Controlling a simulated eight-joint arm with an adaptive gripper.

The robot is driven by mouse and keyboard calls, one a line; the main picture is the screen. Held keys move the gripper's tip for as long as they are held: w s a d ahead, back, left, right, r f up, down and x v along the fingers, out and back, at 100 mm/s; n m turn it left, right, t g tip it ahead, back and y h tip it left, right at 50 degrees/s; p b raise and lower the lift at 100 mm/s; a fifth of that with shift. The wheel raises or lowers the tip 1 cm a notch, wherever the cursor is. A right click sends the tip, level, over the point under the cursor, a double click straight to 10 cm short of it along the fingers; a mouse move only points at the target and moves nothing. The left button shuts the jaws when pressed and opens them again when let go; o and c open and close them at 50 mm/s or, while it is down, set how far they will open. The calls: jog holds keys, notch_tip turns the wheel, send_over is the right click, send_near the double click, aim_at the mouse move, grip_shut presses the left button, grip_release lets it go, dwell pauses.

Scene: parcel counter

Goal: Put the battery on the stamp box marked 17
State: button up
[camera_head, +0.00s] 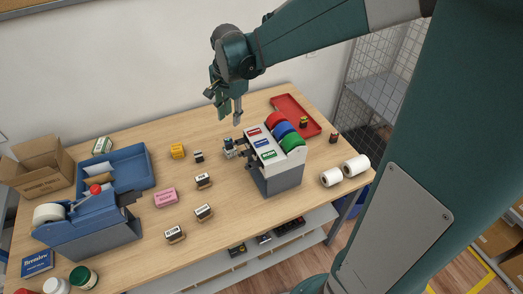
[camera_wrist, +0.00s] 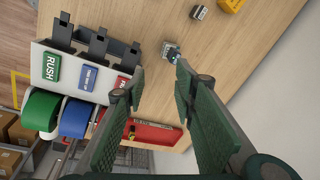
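My gripper (camera_head: 229,112) hangs above the counter with its fingers pointing down. In the wrist view its two fingers (camera_wrist: 158,72) are apart with nothing held between them. Beyond the fingertips a small grey box (camera_wrist: 167,47) stands on the wood with a dark and teal piece at its top; it also shows in the head view (camera_head: 229,148). Several small black-and-white label blocks stand on the counter, one at the middle (camera_head: 203,181); I cannot read a 17. A black-and-yellow cylinder (camera_head: 303,122), perhaps the battery, is on the red tray (camera_head: 284,103); a similar one (camera_head: 334,138) stands nearby.
A tape dispenser (camera_head: 272,178) with red, blue and green rolls stands right of the grey box. A blue tray (camera_head: 130,165), a blue machine (camera_head: 85,233) and a cardboard box (camera_head: 38,168) fill the left. Yellow (camera_head: 177,151) and pink (camera_head: 165,198) blocks stand between; white rolls (camera_head: 357,165) lie right.

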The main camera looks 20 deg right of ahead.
jog(key=s+r+n+t, duration=0.2)
jog(key=s+n, duration=0.4)
jog(key=s, duration=0.7)
jog(key=s+r+n+t, duration=0.3)
jog(key=s+r+n, duration=0.2)
jog(key=s, duration=0.7)
jog(key=shift+s+n, duration=0.35)
jog(key=shift+n, duration=0.65)
jog(key=shift+f, duration=0.1)
